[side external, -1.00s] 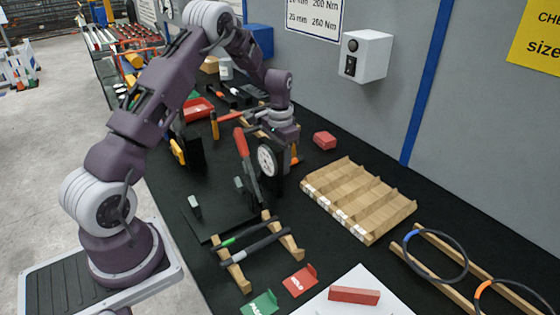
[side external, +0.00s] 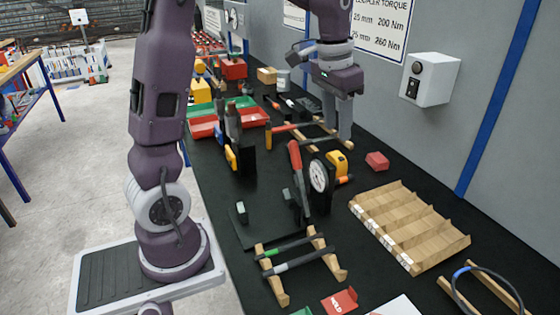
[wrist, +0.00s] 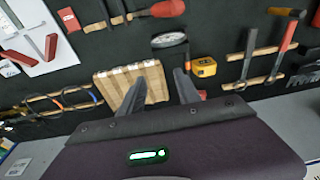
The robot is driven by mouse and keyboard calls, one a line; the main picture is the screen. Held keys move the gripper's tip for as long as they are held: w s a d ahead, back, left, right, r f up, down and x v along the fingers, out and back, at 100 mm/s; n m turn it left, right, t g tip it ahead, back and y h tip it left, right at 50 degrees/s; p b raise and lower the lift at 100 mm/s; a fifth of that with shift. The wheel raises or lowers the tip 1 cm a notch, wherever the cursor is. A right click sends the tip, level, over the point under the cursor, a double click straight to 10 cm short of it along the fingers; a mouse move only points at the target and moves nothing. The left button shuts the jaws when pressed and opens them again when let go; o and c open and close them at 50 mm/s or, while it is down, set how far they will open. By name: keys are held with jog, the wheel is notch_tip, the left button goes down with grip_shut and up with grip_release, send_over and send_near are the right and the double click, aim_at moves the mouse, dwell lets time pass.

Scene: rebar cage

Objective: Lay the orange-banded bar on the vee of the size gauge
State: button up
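My gripper (side external: 338,120) hangs fingers-down over the far part of the bench in the side view. In the wrist view its two fingers (wrist: 160,88) stand apart with nothing between them. A round white dial (side external: 320,176) on a dark stand, probably the size gauge, is nearer the camera; its vee is not clear. The dial also shows in the wrist view (wrist: 169,39). A small orange patch (side external: 345,180) shows behind the dial; I cannot tell whether it is the bar's band.
A near wooden rack (side external: 276,289) holds a green-banded bar and a grey bar. A wooden divided tray (side external: 415,225), a red block (side external: 377,161) and a yellow tape measure (side external: 337,163) lie around the dial. A red-handled tool (side external: 295,160) stands up beside it. The wall closes the right side.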

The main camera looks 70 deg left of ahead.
jog(key=s+d+r+t, duration=0.1)
jog(key=s+d+r, duration=0.1)
jog(key=s+d, duration=0.2)
jog(key=s+d+r+t, duration=0.1)
jog(key=s+d+r, duration=0.1)
jog(key=s, duration=0.5)
jog(key=shift+s+d+r, duration=0.25)
jog(key=shift+s+d, duration=0.15)
jog(key=shift+d, duration=0.45)
jog(key=shift+o, duration=0.4)
jog(key=s+d+f+t, duration=0.1)
jog(key=s+d+f, duration=0.2)
jog(key=s, duration=0.7)
jog(key=shift+s+d+t, duration=0.2)
jog(key=shift+s+t, duration=0.1)
jog(key=shift+t, duration=0.1)
